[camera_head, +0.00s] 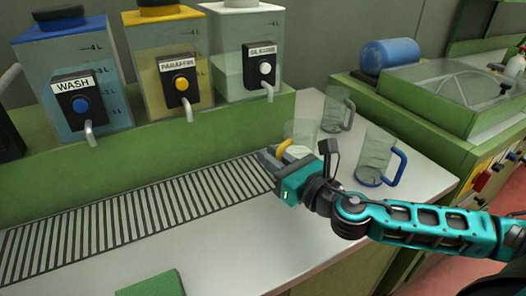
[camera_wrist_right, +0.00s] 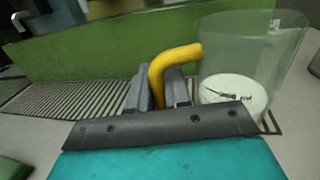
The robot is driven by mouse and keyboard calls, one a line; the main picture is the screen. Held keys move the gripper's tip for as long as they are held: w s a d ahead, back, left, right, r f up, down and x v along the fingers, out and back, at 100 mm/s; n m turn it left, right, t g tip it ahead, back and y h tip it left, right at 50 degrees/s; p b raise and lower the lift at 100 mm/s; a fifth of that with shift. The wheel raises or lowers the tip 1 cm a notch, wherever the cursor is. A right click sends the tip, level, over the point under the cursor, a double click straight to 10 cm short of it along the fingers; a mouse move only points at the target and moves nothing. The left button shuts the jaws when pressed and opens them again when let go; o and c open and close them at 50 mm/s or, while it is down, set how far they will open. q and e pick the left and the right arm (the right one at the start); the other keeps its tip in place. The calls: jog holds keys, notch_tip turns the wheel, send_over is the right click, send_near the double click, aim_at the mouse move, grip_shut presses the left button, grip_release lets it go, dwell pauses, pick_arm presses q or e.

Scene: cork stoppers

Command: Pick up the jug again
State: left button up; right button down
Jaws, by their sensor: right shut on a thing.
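A clear jug (camera_head: 302,131) with a yellow handle (camera_head: 284,147) stands near the right end of the slotted drain. My right gripper (camera_head: 273,158) is shut on the yellow handle. In the right wrist view the handle (camera_wrist_right: 172,62) comes up between the two fingers (camera_wrist_right: 160,92), and the jug's clear body (camera_wrist_right: 240,50) is to the right. A pale disc with dark marks shows at its bottom. I cannot tell whether the jug touches the counter. A grey-handled jug (camera_head: 336,110) and a blue-handled jug (camera_head: 378,153) stand to its right. My left gripper is not in view.
The WASH tank (camera_head: 70,55), yellow PARAFFIN tank (camera_head: 163,55) and third tank (camera_head: 228,50) stand on a green ledge (camera_head: 220,125), with taps over the slotted drain (camera_head: 140,212). A green block (camera_head: 152,284) lies at the front. The front counter is mostly clear.

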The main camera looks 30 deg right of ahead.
jog(key=s+d, duration=0.1)
jog(key=s, duration=0.7)
dwell(0.5)
jog(key=shift+d, duration=0.1)
